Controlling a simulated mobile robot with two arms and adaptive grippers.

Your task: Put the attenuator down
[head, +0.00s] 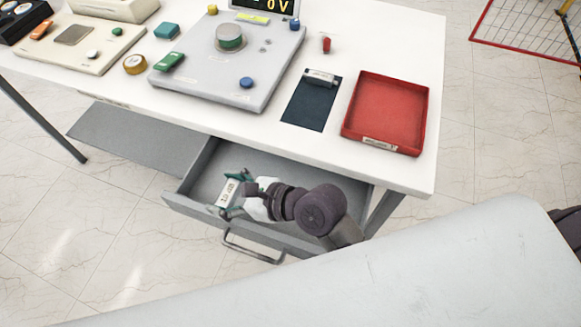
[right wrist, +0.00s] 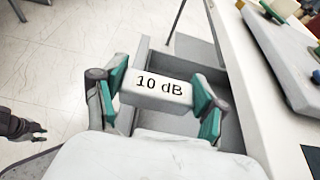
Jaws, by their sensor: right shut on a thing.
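The attenuator (head: 229,191) is a pale block marked "10 dB"; its label is clear in the right wrist view (right wrist: 163,90). My right gripper (head: 232,194) is shut on it, with teal finger pads at its two ends, as the right wrist view (right wrist: 158,96) also shows. In the head view, gripper and block are over the open grey drawer (head: 205,165) below the table. I cannot tell how high above the drawer floor the block is. A dark gripper, seemingly my left one (right wrist: 30,130), shows small at the left edge of the right wrist view.
On the white table (head: 330,150) are a grey instrument panel (head: 205,75), a dark mat (head: 308,110) with a small pale block (head: 320,77) at its far edge, and an empty red tray (head: 388,105). The drawer's handle (head: 250,250) faces the front. The tabletop overhangs the drawer's back.

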